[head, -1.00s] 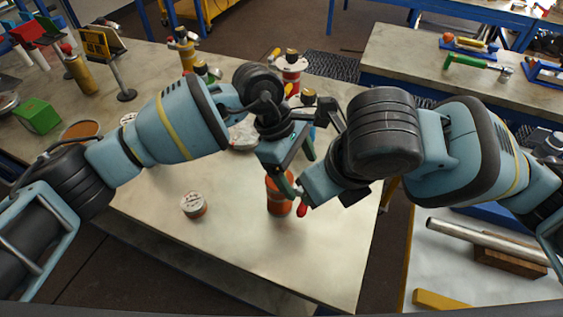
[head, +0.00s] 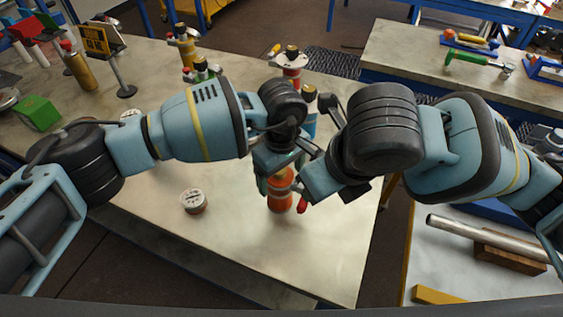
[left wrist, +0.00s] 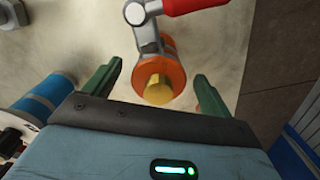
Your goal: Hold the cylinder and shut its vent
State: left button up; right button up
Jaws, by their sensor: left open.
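The orange cylinder (head: 281,201) stands on the table below my two grippers. In the left wrist view it shows from above as an orange body (left wrist: 172,72) with a brass cap (left wrist: 158,90). A grey lever (left wrist: 147,32) with a red handle (left wrist: 190,4) sits at its side; the handle's red end (head: 302,206) shows in the head view. My left gripper (head: 277,188) is open, with its green fingers on either side of the cylinder, apart from it in the left wrist view. My right gripper (head: 322,182) is close to the cylinder's right side; its fingertips are hidden.
A small round tin (head: 194,201) stands left of the cylinder. A blue vessel (head: 310,118) and a red-and-white vessel (head: 291,68) stand behind the arms. A green block (head: 38,113) lies far left. The front of the table (head: 240,250) is clear.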

aim_at(290, 191)
pick_arm(q)
jog(key=shift+f, duration=1.6)
jog(key=c, duration=1.5)
